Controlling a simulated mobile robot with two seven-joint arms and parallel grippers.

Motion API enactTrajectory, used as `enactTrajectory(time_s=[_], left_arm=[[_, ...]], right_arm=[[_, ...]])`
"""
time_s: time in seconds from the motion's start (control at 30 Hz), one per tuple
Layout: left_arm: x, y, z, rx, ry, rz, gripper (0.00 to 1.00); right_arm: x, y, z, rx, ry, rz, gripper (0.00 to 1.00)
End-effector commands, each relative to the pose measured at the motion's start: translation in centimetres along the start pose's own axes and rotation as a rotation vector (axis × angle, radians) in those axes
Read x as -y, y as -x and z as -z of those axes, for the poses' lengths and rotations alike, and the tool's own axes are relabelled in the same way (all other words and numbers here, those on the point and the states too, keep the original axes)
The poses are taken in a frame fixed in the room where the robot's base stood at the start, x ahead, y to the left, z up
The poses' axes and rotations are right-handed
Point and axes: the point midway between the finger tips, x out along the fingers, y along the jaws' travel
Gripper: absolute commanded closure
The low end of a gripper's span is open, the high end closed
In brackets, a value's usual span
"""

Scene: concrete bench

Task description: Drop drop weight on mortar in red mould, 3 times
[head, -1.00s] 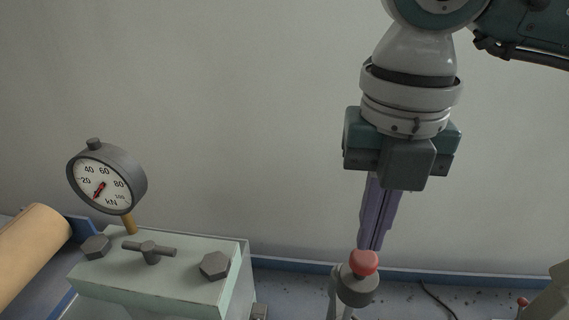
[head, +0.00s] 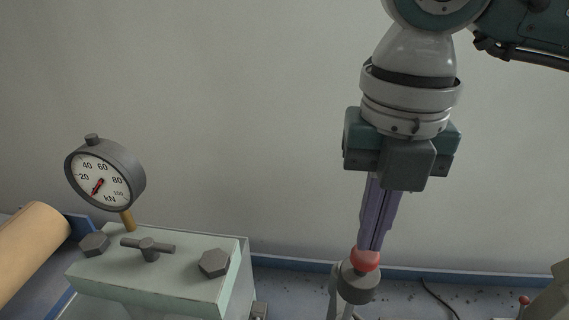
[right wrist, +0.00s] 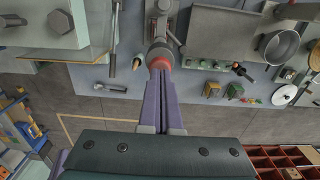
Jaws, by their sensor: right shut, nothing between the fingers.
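My right gripper (head: 371,243) points down in the head view, its purple fingers together with nothing held between them. The fingertips are at the red knob (head: 365,260) on top of a dark round weight (head: 358,284); whether they touch it I cannot tell. In the right wrist view the closed fingers (right wrist: 160,72) end at the same red knob (right wrist: 160,63), with a grey stand behind it. I cannot make out the red mould or the mortar. My left gripper is not in view.
A pale green press block (head: 150,270) with bolts and a dial gauge (head: 103,175) stands at the left. In the right wrist view a metal pot (right wrist: 281,45) and small items lie at the right of the bench.

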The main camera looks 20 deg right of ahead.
Motion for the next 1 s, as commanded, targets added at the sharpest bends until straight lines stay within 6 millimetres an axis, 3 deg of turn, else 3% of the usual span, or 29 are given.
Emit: enactTrajectory(time_s=[0.43,1.0], left_arm=[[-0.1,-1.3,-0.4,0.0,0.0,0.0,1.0],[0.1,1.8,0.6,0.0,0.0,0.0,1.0]], right_arm=[[0.0,-1.4,0.0,0.0,0.0,0.0,1.0],[0.0,2.9,0.0,0.001,0.0,-0.001,1.0]])
